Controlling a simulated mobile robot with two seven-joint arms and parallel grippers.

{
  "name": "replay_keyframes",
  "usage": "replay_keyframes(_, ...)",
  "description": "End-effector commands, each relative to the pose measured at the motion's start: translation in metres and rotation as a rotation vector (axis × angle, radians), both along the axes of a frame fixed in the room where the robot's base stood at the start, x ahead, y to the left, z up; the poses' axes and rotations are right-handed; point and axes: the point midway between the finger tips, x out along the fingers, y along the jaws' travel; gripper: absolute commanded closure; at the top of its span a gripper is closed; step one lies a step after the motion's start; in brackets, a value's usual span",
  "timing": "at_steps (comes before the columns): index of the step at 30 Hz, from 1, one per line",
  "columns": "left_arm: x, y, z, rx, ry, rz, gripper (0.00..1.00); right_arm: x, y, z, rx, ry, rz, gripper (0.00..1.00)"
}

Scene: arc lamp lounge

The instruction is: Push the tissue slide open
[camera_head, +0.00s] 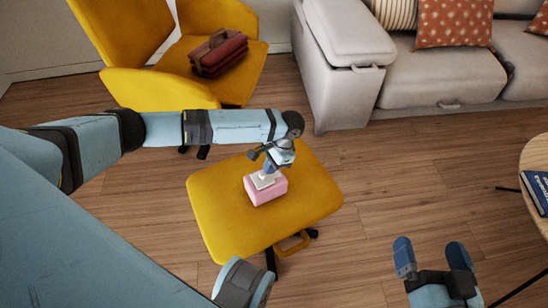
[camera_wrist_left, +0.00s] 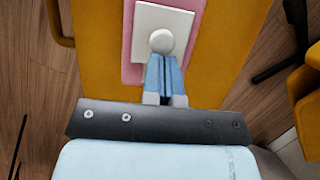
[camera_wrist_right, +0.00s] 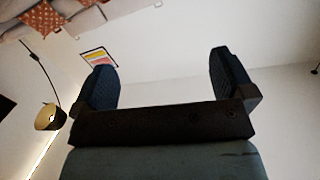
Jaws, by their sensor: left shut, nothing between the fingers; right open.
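The pink tissue box (camera_head: 268,193) sits on the yellow stool (camera_head: 222,215). A pale slide (camera_head: 262,181) lies on its top; in the left wrist view the slide (camera_wrist_left: 150,17) carries a round pale knob (camera_wrist_left: 161,41). My left gripper (camera_head: 271,167) is shut and empty, with its fingertips (camera_wrist_left: 162,56) right at the knob's near side. Whether they touch it I cannot tell. No opening shows in the box top. My right gripper (camera_head: 432,250) is open and empty, low at the right, away from the stool; its fingers (camera_wrist_right: 165,75) are spread apart.
A yellow armchair (camera_head: 150,84) with a dark red bag (camera_head: 220,55) stands behind the stool. A grey sofa (camera_head: 440,75) is at the back right. A round table (camera_head: 535,155) with a blue book (camera_head: 538,190) is at the right edge. Wooden floor between is clear.

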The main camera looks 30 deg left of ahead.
Motion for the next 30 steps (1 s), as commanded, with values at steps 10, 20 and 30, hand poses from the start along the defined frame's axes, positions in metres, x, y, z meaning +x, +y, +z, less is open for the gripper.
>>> replay_keyframes(10,-0.017,0.010,0.003,0.003,0.003,-0.001,1.00,-0.003,-0.014,0.016,-0.043,0.012,-0.063,0.00)
replay_keyframes(20,-0.018,0.010,-0.001,0.003,0.003,-0.003,1.00,-0.004,-0.015,0.013,-0.046,0.011,-0.066,0.00)
replay_keyframes(30,-0.019,0.010,0.002,0.002,0.003,0.000,1.00,-0.006,-0.020,0.009,-0.081,0.059,-0.072,0.00)
